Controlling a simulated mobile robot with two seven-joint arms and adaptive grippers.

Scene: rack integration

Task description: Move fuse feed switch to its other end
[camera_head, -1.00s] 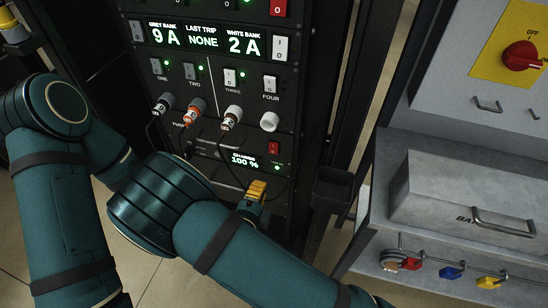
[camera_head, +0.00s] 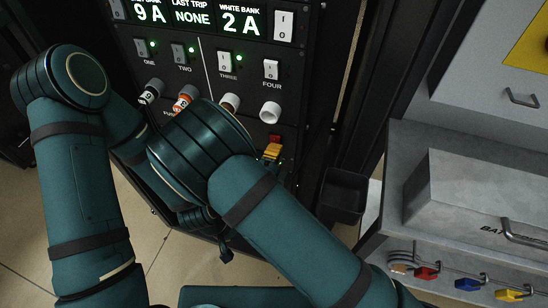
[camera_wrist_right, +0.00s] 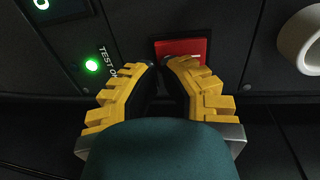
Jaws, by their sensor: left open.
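A red rocker switch (camera_head: 275,139) sits on the lower right of the black rack panel, below the white round socket. No fuse feed label is readable, and which end is pressed is hidden. My right gripper (camera_head: 272,150), with yellow fingers, is right at this red switch. In the right wrist view, the fingertips (camera_wrist_right: 165,66) are together with nothing seen between them, in front of the lower edge of the red switch (camera_wrist_right: 181,50); contact cannot be told. My left gripper (camera_head: 222,248) is dark, low beside the rack and away from the switch, partly covered by the right arm.
White rocker switches one to four (camera_head: 271,70) stand above a row of fuse holders (camera_head: 183,99), partly hidden by my right arm. A white socket (camera_head: 270,111) is close above the red switch. A black bin (camera_head: 345,195) and a grey battery cabinet (camera_head: 460,190) stand at the right.

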